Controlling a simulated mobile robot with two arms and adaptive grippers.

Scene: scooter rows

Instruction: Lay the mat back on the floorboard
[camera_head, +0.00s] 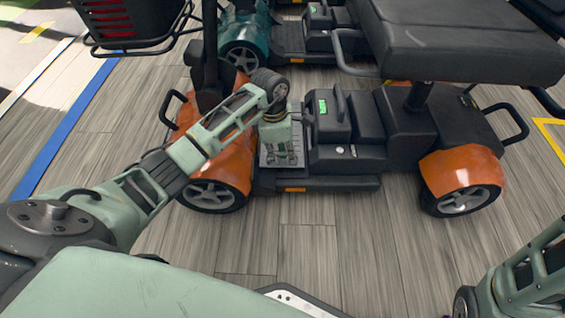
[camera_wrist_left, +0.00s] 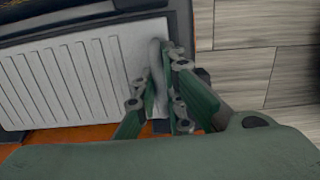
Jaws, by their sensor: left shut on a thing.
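The mat is a light grey ribbed sheet (camera_wrist_left: 70,80) in the left wrist view, lying within the dark-edged floorboard (camera_wrist_left: 60,22) of the orange scooter. In the head view the mat (camera_head: 267,160) shows as a small grey patch between the front wheel and the battery box, partly covered by my gripper. My left gripper (camera_head: 283,155) points down over it. In the left wrist view my left gripper (camera_wrist_left: 158,88) is shut on a grey raised loop or edge at the mat's right side. I cannot tell whether the mat rests fully flat. My right gripper is out of view.
The orange scooter's black seat (camera_head: 460,45) overhangs at upper right, with a black battery box (camera_head: 345,120) beside the mat. The steering column (camera_head: 208,50) rises left of my gripper. A teal scooter (camera_head: 245,38) stands behind. The wooden floor (camera_head: 300,240) in front is clear.

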